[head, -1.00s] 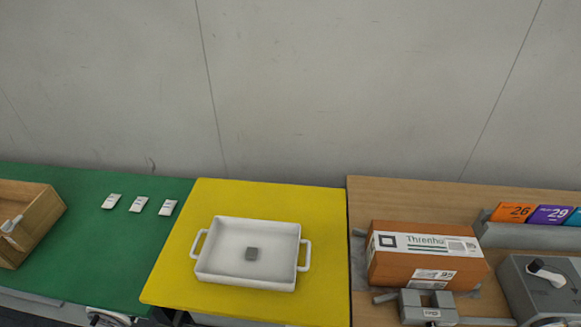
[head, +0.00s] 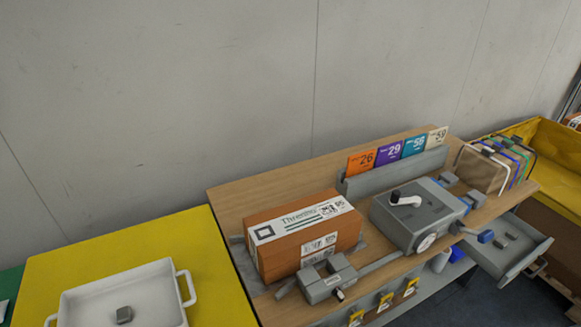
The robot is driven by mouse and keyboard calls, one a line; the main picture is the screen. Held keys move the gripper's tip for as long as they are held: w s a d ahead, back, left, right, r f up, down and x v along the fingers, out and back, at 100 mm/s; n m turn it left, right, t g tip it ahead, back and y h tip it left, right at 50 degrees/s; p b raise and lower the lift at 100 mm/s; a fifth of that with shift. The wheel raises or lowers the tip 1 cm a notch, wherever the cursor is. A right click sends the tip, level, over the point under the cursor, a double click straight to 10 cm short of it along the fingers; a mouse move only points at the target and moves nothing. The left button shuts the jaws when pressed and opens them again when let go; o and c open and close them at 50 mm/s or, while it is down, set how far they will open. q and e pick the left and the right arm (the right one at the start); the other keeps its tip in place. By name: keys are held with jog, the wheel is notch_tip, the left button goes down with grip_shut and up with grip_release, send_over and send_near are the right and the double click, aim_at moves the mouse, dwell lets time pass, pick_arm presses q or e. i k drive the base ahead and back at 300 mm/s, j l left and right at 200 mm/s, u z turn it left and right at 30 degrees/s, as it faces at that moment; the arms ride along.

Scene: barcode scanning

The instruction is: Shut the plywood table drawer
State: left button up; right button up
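The plywood table (head: 285,185) runs from the middle to the right of the head view. A grey drawer (head: 532,247) stands pulled out beyond the table's front edge near its right end. Its open top shows small grey pieces inside, and a blue block (head: 486,237) is at its left side. Its front panel (head: 522,265) faces down and right, away from the table. Neither of my grippers is in view.
A yellow bin (head: 545,135) stands right. Dark floor shows before the drawer.

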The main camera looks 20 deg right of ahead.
aim_at(504, 264)
jog(key=z, duration=0.45)
jog(key=l+z, duration=0.15)
jog(key=z, duration=0.75)
jog(key=l+z, duration=0.15)
jog(key=z, duration=0.25)
